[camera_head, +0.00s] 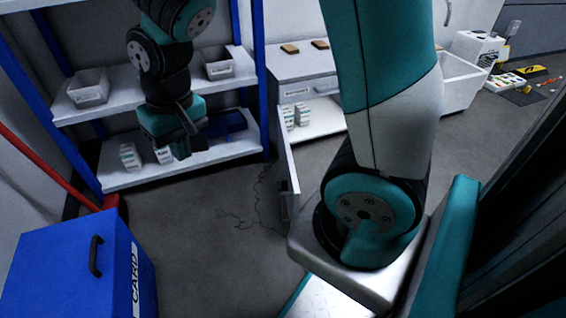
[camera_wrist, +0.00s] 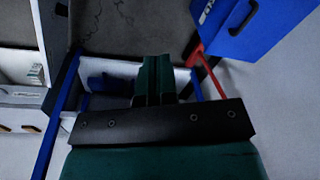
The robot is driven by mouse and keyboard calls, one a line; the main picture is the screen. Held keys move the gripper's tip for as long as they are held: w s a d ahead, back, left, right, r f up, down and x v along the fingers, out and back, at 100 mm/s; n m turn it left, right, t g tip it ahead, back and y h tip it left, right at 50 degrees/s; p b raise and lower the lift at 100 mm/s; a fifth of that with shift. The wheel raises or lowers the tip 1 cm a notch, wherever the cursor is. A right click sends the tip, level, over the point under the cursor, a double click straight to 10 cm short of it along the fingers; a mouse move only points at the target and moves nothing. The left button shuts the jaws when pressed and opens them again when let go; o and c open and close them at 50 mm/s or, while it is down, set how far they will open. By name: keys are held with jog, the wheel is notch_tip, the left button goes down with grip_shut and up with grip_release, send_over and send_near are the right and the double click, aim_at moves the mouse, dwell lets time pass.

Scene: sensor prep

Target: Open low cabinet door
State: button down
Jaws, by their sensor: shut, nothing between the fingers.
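The low cabinet (camera_head: 303,88) stands at the back centre, left of the white sink unit. Its door (camera_head: 287,160) stands swung open, seen nearly edge-on, with a dark handle (camera_head: 285,206) near its lower end. Small white and green boxes (camera_head: 295,115) stand inside on the lower board. The cabinet also shows at the left of the wrist view (camera_wrist: 18,98). My gripper (camera_head: 188,145) is in front of the shelf rack, left of the door and apart from it. In the wrist view its fingers (camera_wrist: 153,78) are together with nothing between them.
A blue-posted shelf rack (camera_head: 225,142) with bins and small boxes stands behind my gripper. A blue CARD bin (camera_head: 60,265) is at the front left, near a red pole (camera_head: 45,160). Open floor (camera_head: 200,220) lies between the bin and the door.

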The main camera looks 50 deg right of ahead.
jog(key=w+d+f+m+h, duration=0.3)
jog(key=w+d+f+m, duration=0.25)
jog(key=d+f, duration=0.45)
jog(key=s+d+f+m+g+h+b, duration=0.1)
jog(key=s+d+f+m+h+b, duration=0.1)
jog(key=d+f, duration=0.8)
jog(key=s+d+f+m+g+h+b, duration=0.1)
jog(key=d+f+b, duration=0.4)
jog(key=d+f, duration=0.5)
jog(key=shift+s+d+f+m+h, duration=0.25)
jog(key=shift+s+d+m+h, duration=0.2)
jog(key=shift+d+h, duration=0.7)
